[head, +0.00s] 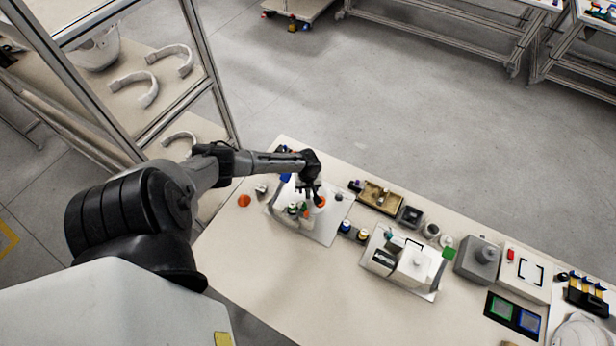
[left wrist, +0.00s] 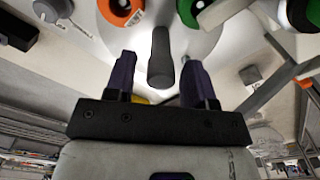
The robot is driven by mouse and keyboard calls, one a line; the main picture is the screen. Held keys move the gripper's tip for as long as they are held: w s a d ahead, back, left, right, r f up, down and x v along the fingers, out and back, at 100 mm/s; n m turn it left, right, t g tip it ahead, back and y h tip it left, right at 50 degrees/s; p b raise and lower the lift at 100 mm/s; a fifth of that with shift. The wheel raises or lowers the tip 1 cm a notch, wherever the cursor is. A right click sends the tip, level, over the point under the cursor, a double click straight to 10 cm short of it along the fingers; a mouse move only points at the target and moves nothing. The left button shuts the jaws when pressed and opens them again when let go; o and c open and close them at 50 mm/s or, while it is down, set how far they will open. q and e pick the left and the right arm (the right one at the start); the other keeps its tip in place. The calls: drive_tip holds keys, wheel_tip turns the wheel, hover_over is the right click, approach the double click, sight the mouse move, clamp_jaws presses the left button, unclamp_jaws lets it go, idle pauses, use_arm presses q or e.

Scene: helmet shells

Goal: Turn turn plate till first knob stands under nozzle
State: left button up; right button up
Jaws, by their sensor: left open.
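My left gripper (head: 312,192) reaches down over a light board with a small station on it, at the left part of the table. In the left wrist view its two dark fingers (left wrist: 160,66) are open. A grey rounded peg (left wrist: 160,58), seemingly a knob of the turn plate, stands between them with a gap on each side. The white turn plate (left wrist: 160,32) carries an orange ring (left wrist: 120,12) and a green ring (left wrist: 190,10). In the head view the gripper partly hides the plate. I cannot pick out the nozzle with certainty. My right gripper is not in view.
The board (head: 330,222) also holds small coloured parts. To its right stand a wooden tray (head: 380,197), a white machine (head: 410,265) and a grey block (head: 478,262). An orange piece (head: 244,200) lies to its left. The table front (head: 270,280) is clear.

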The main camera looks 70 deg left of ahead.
use_arm(q)
wheel_tip(320, 180, up, 12)
drive_tip(key=p, duration=0.1)
drive_tip(key=shift+r, duration=0.2)
idle(0.8)
